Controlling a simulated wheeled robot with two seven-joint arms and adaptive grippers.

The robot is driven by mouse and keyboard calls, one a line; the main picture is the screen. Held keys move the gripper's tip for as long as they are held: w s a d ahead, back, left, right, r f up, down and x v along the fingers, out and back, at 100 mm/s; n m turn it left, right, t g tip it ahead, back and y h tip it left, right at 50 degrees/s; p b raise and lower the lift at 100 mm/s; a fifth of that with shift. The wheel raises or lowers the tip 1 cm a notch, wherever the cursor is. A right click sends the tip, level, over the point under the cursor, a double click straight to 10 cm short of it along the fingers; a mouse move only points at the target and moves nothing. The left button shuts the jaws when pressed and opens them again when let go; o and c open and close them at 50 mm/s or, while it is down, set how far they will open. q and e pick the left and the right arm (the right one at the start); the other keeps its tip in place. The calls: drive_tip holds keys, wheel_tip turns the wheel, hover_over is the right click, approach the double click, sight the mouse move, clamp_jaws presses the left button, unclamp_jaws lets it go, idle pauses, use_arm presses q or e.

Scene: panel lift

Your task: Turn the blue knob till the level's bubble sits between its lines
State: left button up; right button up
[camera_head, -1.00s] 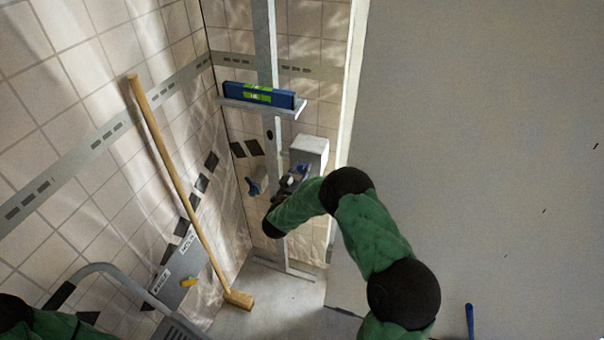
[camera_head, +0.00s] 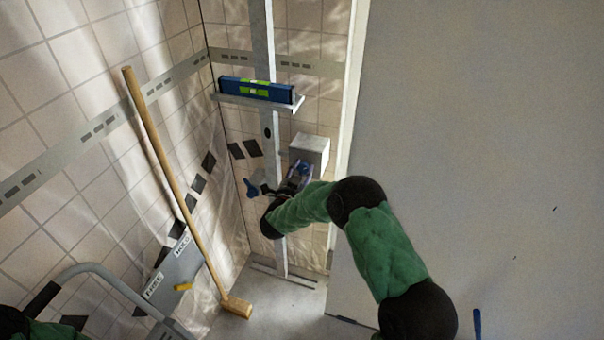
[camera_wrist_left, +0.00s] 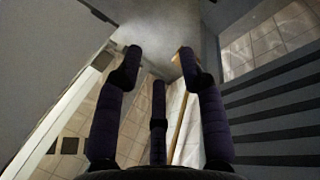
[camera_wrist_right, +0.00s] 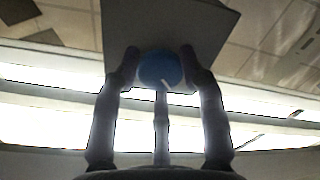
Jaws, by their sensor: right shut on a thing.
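The blue knob (camera_wrist_right: 158,66) has a short white mark low on its face and sits on a grey box (camera_wrist_right: 200,25). My right gripper (camera_wrist_right: 160,60) is shut on the knob, with fingers on both sides. In the head view my right gripper (camera_head: 298,174) is at the grey box (camera_head: 312,150) and mostly covers the knob. The blue level (camera_head: 240,86) with green windows lies on a thin ledge (camera_head: 299,104) across the upright post. Its right end is lower in the picture. The bubble is too small to place. My left gripper (camera_wrist_left: 160,65) is open and empty.
A long wooden-handled mallet (camera_head: 165,165) leans on the tiled wall at left. A grey labelled box (camera_head: 177,268) and a curved metal handle (camera_head: 100,270) are at lower left. A large grey panel (camera_head: 480,130) fills the right. A small blue handle (camera_head: 252,189) is left of the post.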

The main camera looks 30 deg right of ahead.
drive_tip(key=shift+a+f, duration=0.2)
drive_tip(key=shift+f, duration=0.25)
drive_tip(key=o, duration=1.1)
drive_tip(key=shift+o, duration=0.2)
drive_tip(key=shift+r, duration=0.25)
drive_tip(key=v, duration=1.2)
drive_tip(key=shift+d, duration=0.1)
